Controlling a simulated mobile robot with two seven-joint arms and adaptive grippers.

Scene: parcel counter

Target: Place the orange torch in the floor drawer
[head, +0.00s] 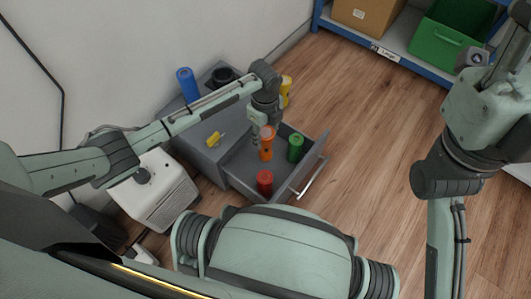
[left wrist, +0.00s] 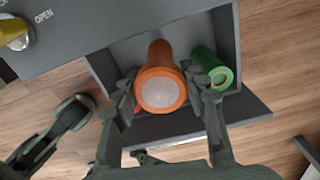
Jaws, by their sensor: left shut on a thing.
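The orange torch (head: 266,145) is upright within the outline of the open floor drawer (head: 308,182). I cannot tell whether its lower end touches the drawer bottom. My left gripper (head: 263,127) is above the drawer, shut on the torch's upper part. In the left wrist view, the fingers of my left gripper (left wrist: 166,97) flank the torch's wide round head (left wrist: 160,92), and its body runs down into the drawer (left wrist: 110,65). A green torch (head: 296,148) and a red torch (head: 264,181) stand in the drawer beside it.
The grey cabinet (head: 195,148) has a yellow knob (head: 214,139) on it. A blue torch (head: 187,85), a black item (head: 223,75) and a yellow torch (head: 287,88) are by its far side. A white box (head: 160,195) is at left. A shelf holds a green bin (head: 440,40).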

